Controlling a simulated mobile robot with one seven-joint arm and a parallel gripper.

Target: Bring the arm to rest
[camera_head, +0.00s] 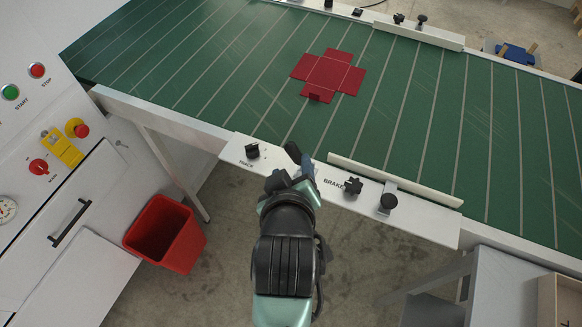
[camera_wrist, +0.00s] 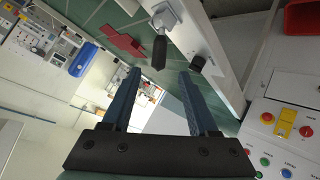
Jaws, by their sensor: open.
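My arm reaches forward from the bottom of the head view, and my gripper (camera_head: 302,160) is at the near edge of the green conveyor, over the white rail plate marked TRACK and BRAKE. In the wrist view my gripper (camera_wrist: 160,75) shows two blue fingers held wide apart with nothing between them. A dark handle (camera_wrist: 159,50) on a metal bracket appears just beyond the fingertips; I cannot tell whether they touch it.
A red cross-shaped blank (camera_head: 328,74) lies flat on the green conveyor (camera_head: 230,60). Black knobs (camera_head: 353,186) stand on the near rail (camera_head: 235,152). A control cabinet (camera_head: 60,215) and a red bin (camera_head: 165,235) are at left. A grey table (camera_head: 500,290) is at lower right.

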